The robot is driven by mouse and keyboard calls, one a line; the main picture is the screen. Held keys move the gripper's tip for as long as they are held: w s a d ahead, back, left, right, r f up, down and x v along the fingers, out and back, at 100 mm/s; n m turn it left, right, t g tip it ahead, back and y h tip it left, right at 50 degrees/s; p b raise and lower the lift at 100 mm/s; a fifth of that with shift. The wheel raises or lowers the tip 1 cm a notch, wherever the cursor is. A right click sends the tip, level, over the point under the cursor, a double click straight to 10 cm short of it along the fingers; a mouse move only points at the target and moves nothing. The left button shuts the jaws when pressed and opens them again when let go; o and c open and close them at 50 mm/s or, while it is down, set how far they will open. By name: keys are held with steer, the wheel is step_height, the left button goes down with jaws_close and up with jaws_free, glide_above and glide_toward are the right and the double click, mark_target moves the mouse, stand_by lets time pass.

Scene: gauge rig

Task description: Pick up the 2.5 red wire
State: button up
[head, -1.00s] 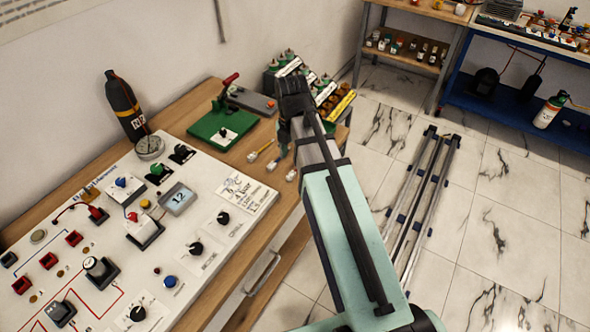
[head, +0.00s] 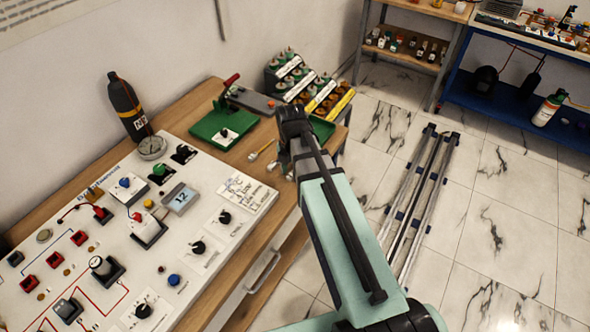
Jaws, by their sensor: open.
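I cannot single out a 2.5 red wire in the head view. A stepped rack (head: 300,90) with white and yellow label strips holds several small spool-like items at the back right of the wooden bench; its labels are too small to read. My gripper (head: 286,152) points down at the end of my arm, over the bench's right part, in front of the rack. It is open; its fingertips are mostly hidden by my arm. I see nothing held in it.
A green plate with a red-handled tool (head: 222,125) stands left of the rack. A green tray (head: 322,130) lies just right of my wrist. A white control panel (head: 150,235) fills the bench's left. A dark bottle (head: 127,105) stands behind.

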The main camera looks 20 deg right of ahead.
steer(key=shift+f, duration=0.15)
jaws_close()
stand_by(0.4)
